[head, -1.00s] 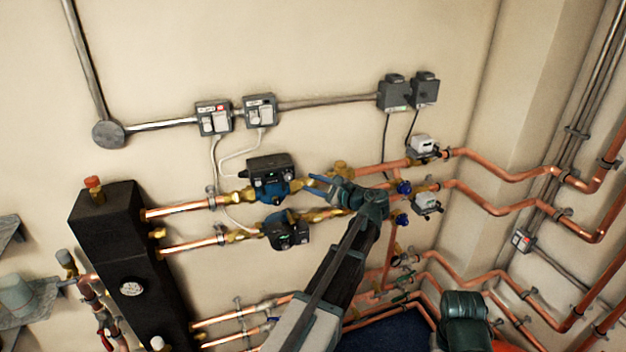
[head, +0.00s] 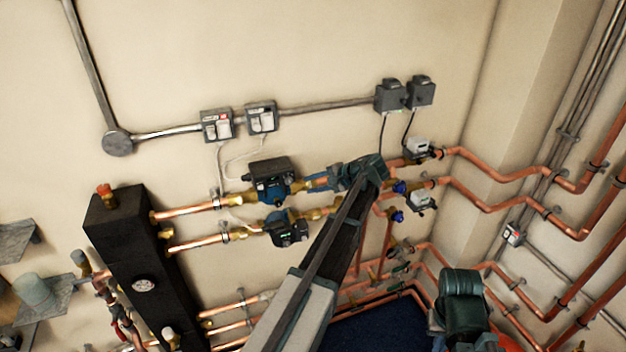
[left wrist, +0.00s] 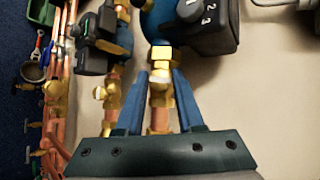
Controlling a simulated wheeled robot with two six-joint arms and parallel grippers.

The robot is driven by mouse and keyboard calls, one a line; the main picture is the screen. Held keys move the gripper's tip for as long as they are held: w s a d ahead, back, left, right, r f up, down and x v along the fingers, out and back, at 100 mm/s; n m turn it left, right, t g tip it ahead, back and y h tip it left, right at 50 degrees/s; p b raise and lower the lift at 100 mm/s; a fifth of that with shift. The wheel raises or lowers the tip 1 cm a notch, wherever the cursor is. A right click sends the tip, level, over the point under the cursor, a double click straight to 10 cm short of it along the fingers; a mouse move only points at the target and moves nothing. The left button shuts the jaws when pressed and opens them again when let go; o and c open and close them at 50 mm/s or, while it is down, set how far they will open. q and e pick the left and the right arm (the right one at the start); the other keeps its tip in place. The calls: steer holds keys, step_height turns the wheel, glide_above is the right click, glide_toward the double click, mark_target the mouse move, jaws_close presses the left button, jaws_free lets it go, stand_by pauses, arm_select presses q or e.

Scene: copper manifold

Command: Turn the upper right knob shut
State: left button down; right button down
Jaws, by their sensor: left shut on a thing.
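The upper copper line runs through the upper blue-and-black pump (head: 271,182). A brass valve (left wrist: 160,92) sits on this line just right of the pump; I take it as the upper right knob. My left gripper (head: 318,183) is at this valve, with its jaws coming in from the right. In the left wrist view its two blue fingers (left wrist: 160,88) stand on either side of the brass and are shut on it. The gripper hides most of the valve in the head view. My right gripper's fingers are not in view.
The lower pump (head: 287,228) and its brass fittings lie close below. Blue knobs (head: 399,187) and a grey-white actuator (head: 418,149) are to the right. Switch boxes (head: 216,124) with cables hang above. A black manifold column (head: 135,255) stands left.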

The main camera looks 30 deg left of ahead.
arm_select(q)
steer(key=shift+r+n+h+p, duration=0.1)
steer(key=shift+n+h+p, duration=0.2)
steer(key=shift+n+p, duration=0.1)
stand_by(0.3)
steer(key=c, duration=0.5)
jaws_free()
steer(key=p+v, duration=0.8)
steer(key=v, duration=0.5)
steer(key=shift+w+d+r, duration=0.15)
steer(key=shift+d+r, duration=0.1)
